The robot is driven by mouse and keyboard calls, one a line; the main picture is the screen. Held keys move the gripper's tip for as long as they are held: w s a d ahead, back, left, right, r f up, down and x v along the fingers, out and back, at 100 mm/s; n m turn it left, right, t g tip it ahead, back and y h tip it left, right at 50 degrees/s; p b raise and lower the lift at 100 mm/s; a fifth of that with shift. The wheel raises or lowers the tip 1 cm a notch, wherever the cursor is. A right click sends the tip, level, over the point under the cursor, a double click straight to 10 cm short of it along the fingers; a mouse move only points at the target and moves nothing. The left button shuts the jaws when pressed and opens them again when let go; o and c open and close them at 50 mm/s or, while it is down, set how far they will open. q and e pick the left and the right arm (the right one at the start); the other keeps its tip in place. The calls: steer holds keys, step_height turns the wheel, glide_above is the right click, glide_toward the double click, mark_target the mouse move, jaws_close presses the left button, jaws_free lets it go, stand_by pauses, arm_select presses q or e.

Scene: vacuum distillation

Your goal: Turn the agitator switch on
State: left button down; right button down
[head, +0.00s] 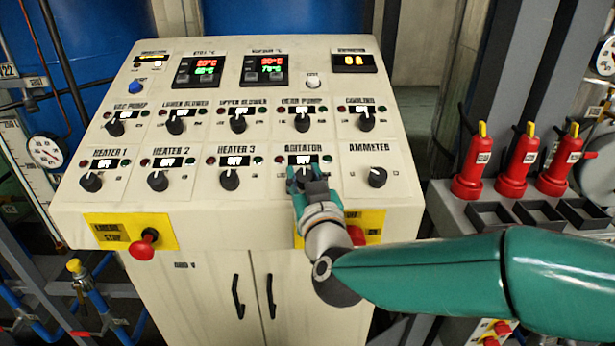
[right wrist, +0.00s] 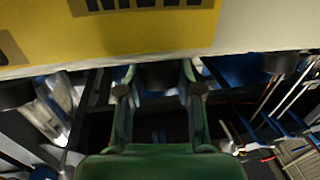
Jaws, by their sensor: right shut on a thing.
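The control panel (head: 75,203) is a cream cabinet with rows of black rotary knobs. The agitator switch is in the lower row under the label AGITATOR (head: 303,148), between Heater 3 and the ammeter. My right gripper (head: 304,176) reaches it from the front and is shut on its knob, whose body is mostly hidden by the fingers. In the right wrist view, my two green fingers (right wrist: 160,88) stand either side of a dark rounded thing (right wrist: 160,72). The small display above the switch is too small to read surely. My left gripper is out of view.
Neighbouring knobs are Heater 3 (head: 229,179) and the ammeter (head: 377,177). A red emergency stop button (head: 144,247) sticks out at the lower left; another red button (head: 356,235) is close behind my right arm. Red bottles (head: 514,165) stand on a rack at the right.

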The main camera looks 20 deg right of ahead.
steer(key=shift+a+m+h, duration=0.1)
steer(key=shift+m+h, duration=0.5)
steer(key=shift+h, duration=0.1)
steer(key=m+g+h, duration=0.1)
steer(key=m+h, duration=0.2)
steer(key=shift+a+m+h+p, duration=0.1)
steer(key=shift+m+h+p, duration=0.2)
steer(key=shift+h+p, duration=0.1)
steer(key=m+g+h, duration=0.2)
steer(key=m+h, duration=0.1)
steer(key=shift+m+g+p, duration=0.3)
steer(key=shift+p, duration=0.1)
steer(key=m+g+h+p, duration=0.1)
steer(key=m+g+h, duration=0.1)
steer(key=m+h, duration=0.1)
steer(key=shift+r+g, duration=0.1)
steer(key=shift+g, duration=0.3)
steer(key=shift+m+g+h+p, duration=0.7)
steer(key=shift+m+g+p, duration=0.35)
steer(key=shift+m+g, duration=0.5)
steer(key=shift+m, duration=0.35)
steer(key=c, duration=0.7)
jaws_free()
steer(key=shift+d, duration=0.2)
steer(key=shift+c, duration=0.2)
steer(key=shift+a, duration=0.1)
